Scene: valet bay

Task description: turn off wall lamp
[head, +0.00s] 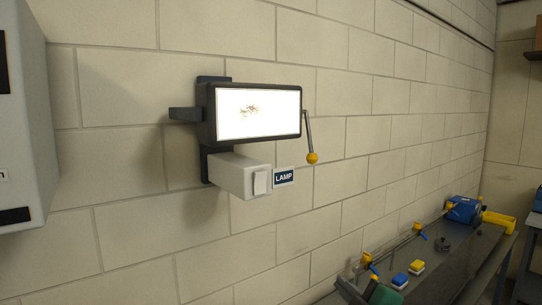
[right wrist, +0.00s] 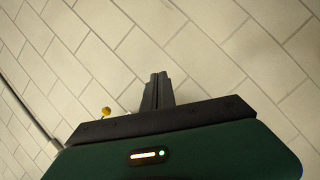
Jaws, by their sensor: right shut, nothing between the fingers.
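The wall lamp (head: 258,112) is a dark-framed box on the block wall with a brightly lit white face. Below it is a light grey switch box (head: 235,176) with a white rocker switch (head: 260,183) on its front. A grey lever with a yellow ball (head: 312,158) hangs at the lamp's right side. My right gripper (head: 348,285) is low at the bottom edge, below and right of the switch, well apart from it. In the right wrist view its fingers (right wrist: 158,88) are together and empty, facing the wall. My left gripper is not visible.
A grey cabinet (head: 32,130) stands out at the left edge. A dark bench (head: 455,265) at lower right carries a blue button (head: 400,280), a yellow button (head: 417,266) and a blue vise-like unit (head: 463,209).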

